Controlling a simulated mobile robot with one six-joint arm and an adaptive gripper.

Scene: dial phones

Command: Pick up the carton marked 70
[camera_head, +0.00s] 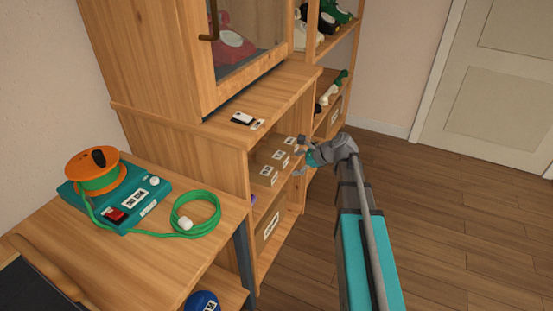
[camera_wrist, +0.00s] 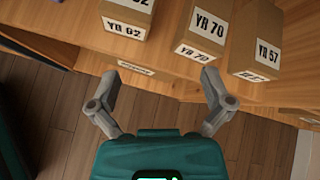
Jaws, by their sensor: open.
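The carton marked YR 70 (camera_wrist: 203,28) is a brown box with white labels on its top and front. It stands on a wooden shelf, in the middle of a row, in the wrist view. My gripper (camera_wrist: 162,75) is open and empty, its two fingers apart, in front of the shelf edge and short of the cartons. In the head view my gripper (camera_head: 301,158) is at the cabinet's open shelf, close to the cartons (camera_head: 268,168); the labels there are too small to read.
A carton marked YR 62 (camera_wrist: 122,28) stands left of it and one marked YR 57 (camera_wrist: 257,40) right. Shelf boards (camera_wrist: 160,58) lie around them. In the head view, a cable reel (camera_head: 95,170) and green cable sit on a side table; the floor (camera_head: 440,220) at right is clear.

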